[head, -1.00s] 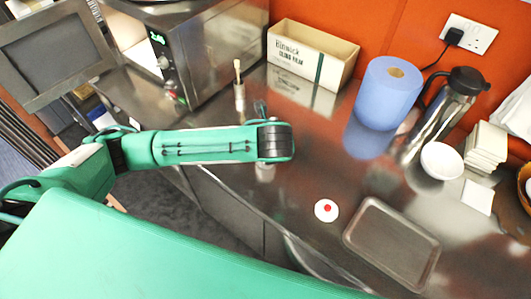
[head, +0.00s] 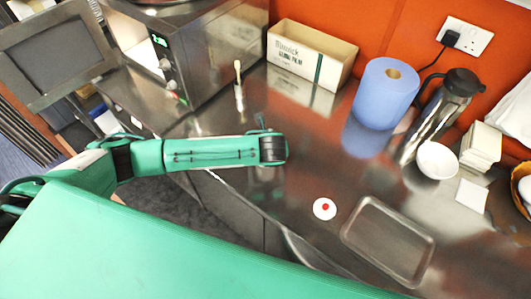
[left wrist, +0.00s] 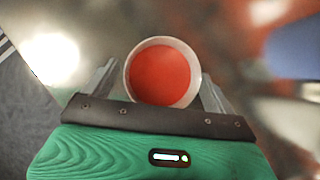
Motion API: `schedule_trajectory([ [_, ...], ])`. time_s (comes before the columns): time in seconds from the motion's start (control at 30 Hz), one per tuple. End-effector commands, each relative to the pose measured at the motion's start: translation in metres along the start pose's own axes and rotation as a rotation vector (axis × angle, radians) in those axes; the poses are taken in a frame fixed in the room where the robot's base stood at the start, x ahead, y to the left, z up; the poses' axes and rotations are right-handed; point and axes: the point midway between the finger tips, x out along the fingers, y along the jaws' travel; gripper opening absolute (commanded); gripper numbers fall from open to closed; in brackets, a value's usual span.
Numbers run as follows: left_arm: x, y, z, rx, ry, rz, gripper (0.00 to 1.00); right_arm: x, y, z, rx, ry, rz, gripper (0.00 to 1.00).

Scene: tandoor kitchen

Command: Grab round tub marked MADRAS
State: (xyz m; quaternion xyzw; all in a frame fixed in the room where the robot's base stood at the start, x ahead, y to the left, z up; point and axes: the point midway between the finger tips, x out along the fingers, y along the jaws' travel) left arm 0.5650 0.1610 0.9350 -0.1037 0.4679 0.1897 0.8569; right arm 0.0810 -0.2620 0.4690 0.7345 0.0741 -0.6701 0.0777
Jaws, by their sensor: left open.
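A round tub (left wrist: 160,74) with a pale rim and orange-red contents shows in the left wrist view, between the two fingers of my left gripper (left wrist: 158,82). The gripper is open, with a finger on either side of the tub; I cannot tell whether either touches it. No MADRAS marking can be read. In the head view my left arm reaches in from the left over the steel counter's front edge, and its wrist hides the tub and fingertips. My right gripper is not in view.
A small white disc with a red centre (head: 324,208) and a steel tray (head: 388,240) lie right of my left wrist. Behind stand a brush in a holder (head: 239,97), an oven (head: 205,55), a cardboard box (head: 310,55), a blue roll (head: 385,95), a flask (head: 440,115) and a white bowl (head: 437,160).

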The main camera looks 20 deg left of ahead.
Motion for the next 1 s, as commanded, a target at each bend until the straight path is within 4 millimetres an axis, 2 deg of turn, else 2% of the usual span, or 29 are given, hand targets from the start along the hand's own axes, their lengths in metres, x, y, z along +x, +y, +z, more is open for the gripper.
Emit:
schedule_trajectory([
  [0.07, 0.0, 0.0, 0.0, 0.0, 0.0, 0.0, 0.89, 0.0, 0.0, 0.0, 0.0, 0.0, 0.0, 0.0],
  [0.37, 0.0, 0.0, 0.0, 0.0, 0.0, 0.001, 0.32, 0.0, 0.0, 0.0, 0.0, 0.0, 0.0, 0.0],
  [0.77, -0.007, 0.0, 0.005, -0.002, -0.001, 0.0, 0.32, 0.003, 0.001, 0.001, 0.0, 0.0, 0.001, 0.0],
  [0.87, -0.018, 0.0, 0.013, -0.002, -0.003, -0.001, 0.32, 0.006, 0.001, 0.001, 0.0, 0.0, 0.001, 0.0],
  [1.0, -0.045, -0.001, 0.031, -0.002, -0.006, -0.004, 0.32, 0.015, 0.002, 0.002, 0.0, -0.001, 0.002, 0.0],
])
